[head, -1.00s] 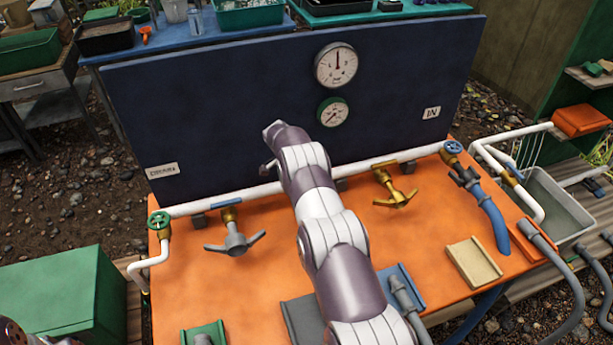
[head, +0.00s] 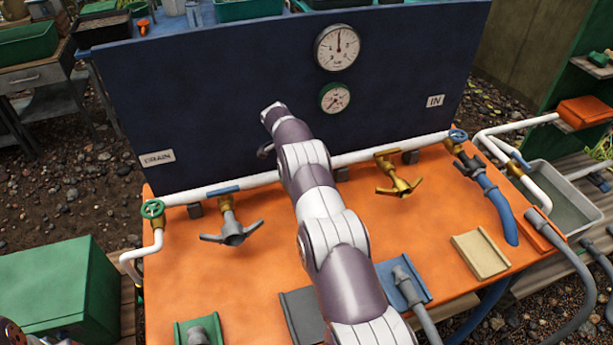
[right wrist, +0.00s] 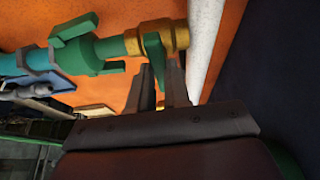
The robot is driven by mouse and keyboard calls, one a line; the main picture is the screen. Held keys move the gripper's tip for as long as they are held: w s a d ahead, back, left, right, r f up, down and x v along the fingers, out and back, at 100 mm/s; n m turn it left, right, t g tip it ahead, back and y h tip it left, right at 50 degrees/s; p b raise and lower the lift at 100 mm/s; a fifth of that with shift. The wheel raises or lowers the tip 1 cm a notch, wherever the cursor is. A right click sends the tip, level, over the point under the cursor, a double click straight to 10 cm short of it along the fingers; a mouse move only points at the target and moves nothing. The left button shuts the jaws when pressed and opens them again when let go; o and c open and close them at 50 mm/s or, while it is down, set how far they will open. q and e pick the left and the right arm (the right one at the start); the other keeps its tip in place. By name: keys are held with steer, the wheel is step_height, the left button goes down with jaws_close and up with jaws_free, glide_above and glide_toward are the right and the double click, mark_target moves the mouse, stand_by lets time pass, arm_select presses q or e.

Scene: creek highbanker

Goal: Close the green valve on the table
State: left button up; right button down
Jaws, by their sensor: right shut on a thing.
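In the head view my right arm hides this valve and the gripper. My left gripper is not in view.
A blue panel (head: 230,85) with two gauges stands behind the orange table (head: 400,225).

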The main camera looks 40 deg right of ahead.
steer(key=c, duration=1.1)
jaws_free()
steer(key=v, duration=1.2)
steer(key=shift+w+r, duration=0.1)
steer(key=shift+r, duration=0.3)
